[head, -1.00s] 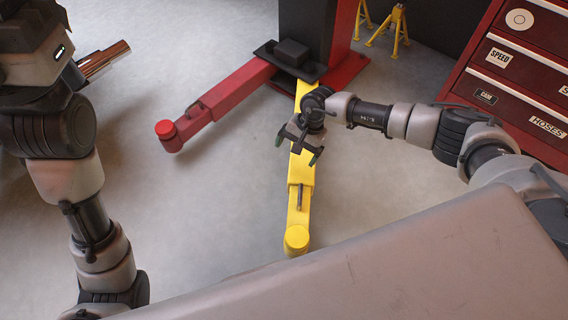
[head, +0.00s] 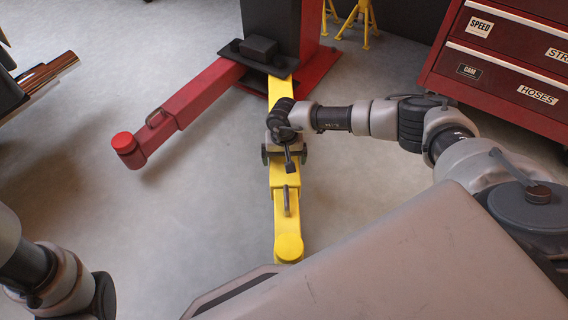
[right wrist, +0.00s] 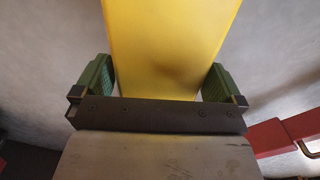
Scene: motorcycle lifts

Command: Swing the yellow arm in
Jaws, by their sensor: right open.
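The yellow arm (head: 287,202) reaches from the dark lift post towards me and ends in a round yellow pad (head: 288,247). A small handle stands on its upper face. My right gripper (head: 285,156) is over the yellow arm, about midway along it. In the right wrist view the yellow arm (right wrist: 170,45) lies between the two green finger pads of the right gripper (right wrist: 158,85), with a gap visible on each side, so the gripper is open. Whether the fingers reach below the arm's top is hard to tell. My left gripper is out of view.
A red lift arm (head: 185,105) with a round red pad extends left from the same post (head: 285,30). A red tool cabinet (head: 505,70) stands at right. Yellow stands (head: 358,20) are at the back. The floor between the red and yellow arms is clear.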

